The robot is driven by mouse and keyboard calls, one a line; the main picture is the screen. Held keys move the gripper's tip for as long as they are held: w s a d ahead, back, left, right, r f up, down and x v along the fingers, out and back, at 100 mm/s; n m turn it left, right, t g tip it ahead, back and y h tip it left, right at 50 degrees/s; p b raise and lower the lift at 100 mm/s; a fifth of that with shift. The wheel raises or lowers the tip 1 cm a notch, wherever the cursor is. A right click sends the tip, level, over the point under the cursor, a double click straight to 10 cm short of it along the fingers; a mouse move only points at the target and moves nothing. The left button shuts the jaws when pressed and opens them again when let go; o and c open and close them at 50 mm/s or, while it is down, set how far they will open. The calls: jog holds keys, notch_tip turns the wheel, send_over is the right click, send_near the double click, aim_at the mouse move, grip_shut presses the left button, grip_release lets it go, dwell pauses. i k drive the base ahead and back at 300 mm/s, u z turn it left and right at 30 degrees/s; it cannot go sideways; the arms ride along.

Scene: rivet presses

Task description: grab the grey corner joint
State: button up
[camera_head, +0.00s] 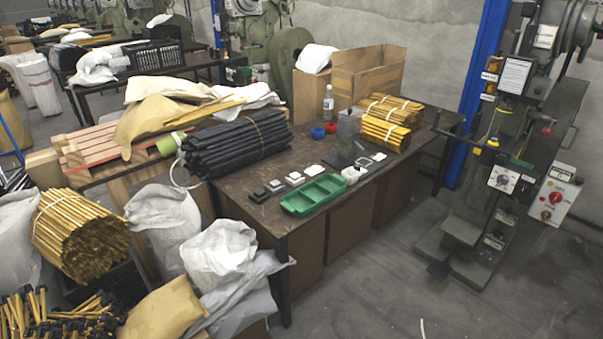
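A row of small blocky pieces lies on the dark table (240,192), between the black bundle and the green tray. From left to right they are a black piece (259,196), a grey-looking piece (274,186) and two pale pieces, one white-grey (294,178) and one white (314,170). The grey-looking piece may be the grey corner joint; at this size I cannot tell its shape or exact shade. More small white and dark pieces (363,162) lie right of the tray. My gripper is not in view.
A green divided tray (315,194) sits at the table's front edge. A black rod bundle (235,143) lies behind the row. Yellow rod bundles (388,122), a bottle (328,103) and a cardboard box (368,73) stand farther back. A press (500,150) stands right.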

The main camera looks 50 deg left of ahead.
aim_at(275, 187)
jog(key=u, duration=1.25)
jog(key=i, duration=1)
jog(key=u, duration=0.25)
